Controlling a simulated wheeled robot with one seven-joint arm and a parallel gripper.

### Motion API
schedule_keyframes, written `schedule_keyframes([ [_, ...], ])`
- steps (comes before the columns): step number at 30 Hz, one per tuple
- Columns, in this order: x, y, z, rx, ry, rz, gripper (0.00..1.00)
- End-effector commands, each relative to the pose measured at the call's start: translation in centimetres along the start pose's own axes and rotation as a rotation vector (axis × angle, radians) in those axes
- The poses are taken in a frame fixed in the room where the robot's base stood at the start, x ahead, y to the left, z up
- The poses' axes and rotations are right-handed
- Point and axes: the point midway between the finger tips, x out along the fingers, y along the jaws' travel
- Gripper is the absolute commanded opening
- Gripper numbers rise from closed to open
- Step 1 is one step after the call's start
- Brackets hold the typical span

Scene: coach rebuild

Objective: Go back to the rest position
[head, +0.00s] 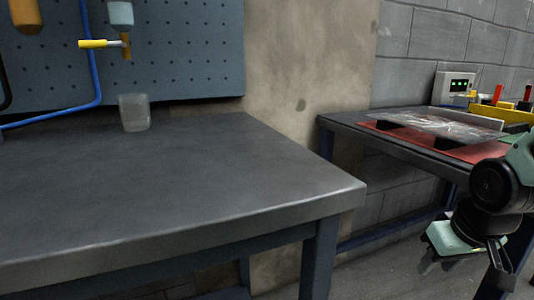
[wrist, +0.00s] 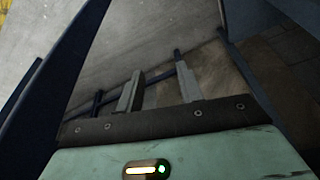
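My gripper (wrist: 158,75) shows in the wrist view with its two grey fingers apart and nothing between them. A lit indicator shows on its pale green body. In the head view my gripper's pale green body (head: 449,239) hangs low at the right edge, beside and below the right-hand bench. My dark wrist joint is above it and partly hides that bench. The fingers are hard to make out in the head view.
A bare grey workbench (head: 170,190) fills the left, with a translucent cup (head: 134,112) near its back edge. The right-hand bench (head: 345,128) carries a red mat (head: 462,151), a clear sheet (head: 435,124) and a box with green lights (head: 455,87). Floor shows between the benches.

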Motion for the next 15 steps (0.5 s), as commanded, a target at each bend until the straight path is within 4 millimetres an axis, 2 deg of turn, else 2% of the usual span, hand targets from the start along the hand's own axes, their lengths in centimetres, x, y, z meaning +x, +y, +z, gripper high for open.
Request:
schedule_keyframes([
  [1, -0.1, 0.5, 1.7, 0.031, -0.049, 0.005, 0.37],
  [3, -0.3, 0.8, 3.8, 0.064, -0.114, 0.009, 0.37],
  [6, -0.8, -3.1, 3.9, -0.046, -0.128, -0.031, 0.37],
  [8, -1.2, -5.0, 4.5, -0.101, -0.144, -0.049, 0.37],
  [15, -3.3, -12.2, 8.0, -0.332, -0.212, -0.113, 0.37],
])
